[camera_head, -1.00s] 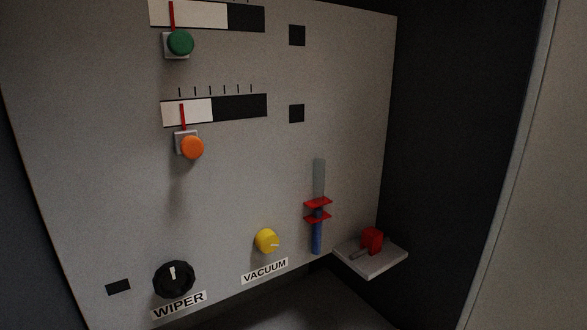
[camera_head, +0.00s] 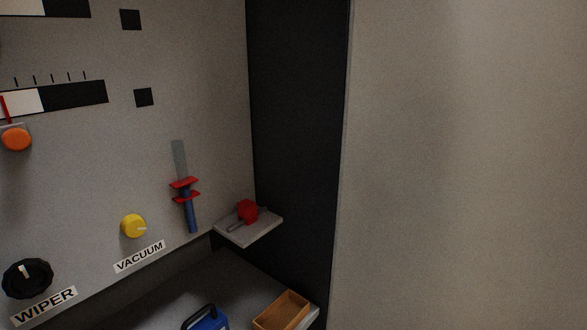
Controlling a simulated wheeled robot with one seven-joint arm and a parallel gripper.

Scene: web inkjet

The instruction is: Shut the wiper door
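A large plain grey-beige panel (camera_head: 465,165) fills the right side of the view, with its near-vertical left edge beside the dark side wall of the bay. It may be the wiper door; I cannot tell, as no hinge, handle or label shows on it. The open bay shows to its left, with a black knob (camera_head: 27,278) above a WIPER label (camera_head: 44,305) at the lower left. My gripper is not in view.
A small shelf (camera_head: 262,232) holding a red clamp-like part (camera_head: 247,211) juts from the bay's right corner. Below stand a wooden box (camera_head: 282,312) and a blue object with a black handle (camera_head: 207,321). A yellow knob (camera_head: 133,226) sits above the VACUUM label (camera_head: 139,256).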

